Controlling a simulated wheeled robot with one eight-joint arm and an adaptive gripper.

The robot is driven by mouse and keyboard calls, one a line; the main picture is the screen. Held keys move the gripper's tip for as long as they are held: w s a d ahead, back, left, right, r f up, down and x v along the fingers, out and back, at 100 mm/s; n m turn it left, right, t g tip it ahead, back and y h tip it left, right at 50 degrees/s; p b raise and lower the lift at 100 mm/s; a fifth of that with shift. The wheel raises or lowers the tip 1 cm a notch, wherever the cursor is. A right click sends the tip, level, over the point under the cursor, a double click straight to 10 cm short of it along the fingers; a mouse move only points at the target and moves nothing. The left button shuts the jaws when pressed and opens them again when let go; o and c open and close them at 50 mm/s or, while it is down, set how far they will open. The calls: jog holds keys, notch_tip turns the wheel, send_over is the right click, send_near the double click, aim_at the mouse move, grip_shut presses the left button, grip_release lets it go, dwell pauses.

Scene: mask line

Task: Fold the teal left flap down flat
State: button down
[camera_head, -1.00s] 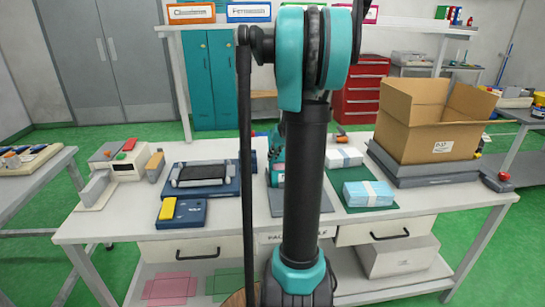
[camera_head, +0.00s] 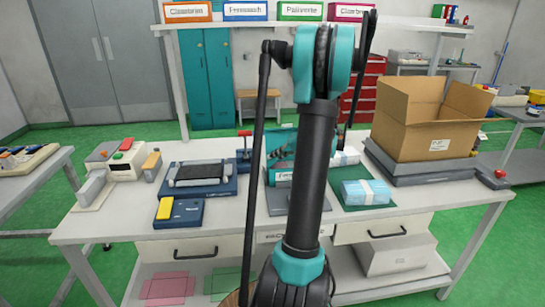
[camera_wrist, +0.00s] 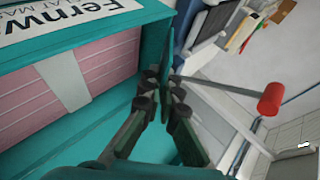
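The teal carton (camera_head: 283,148) stands on the middle of the workbench, partly hidden behind my arm in the head view. In the wrist view its teal wall (camera_wrist: 60,142) lies close by, with pink packs (camera_wrist: 65,85) with a pale band inside. A white label (camera_wrist: 70,25) is on a panel at the top left. I cannot tell for certain which teal panel is the left flap.
An open cardboard box (camera_head: 425,120) stands on a grey platform at the right. A blue mask pack (camera_head: 366,192) lies on a green mat. A dark blue tray (camera_head: 199,178) and a blue-yellow device (camera_head: 180,212) are at the left. A red-ended rod (camera_wrist: 270,99) stands near my gripper.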

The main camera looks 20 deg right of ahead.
jog(key=shift+s+d+f+m+t+y, duration=0.1)
jog(key=shift+f+m+t+y, duration=0.1)
jog(key=shift+y, duration=0.3)
jog(key=shift+d+f+m+t+y, duration=0.1)
jog(key=shift+t+y, duration=0.1)
jog(key=shift+y, duration=0.3)
jog(key=c, duration=1.8)
grip_release()
jog(key=v, duration=1.2)
jog(key=shift+f, duration=0.1)
jog(key=shift+c, duration=0.3)
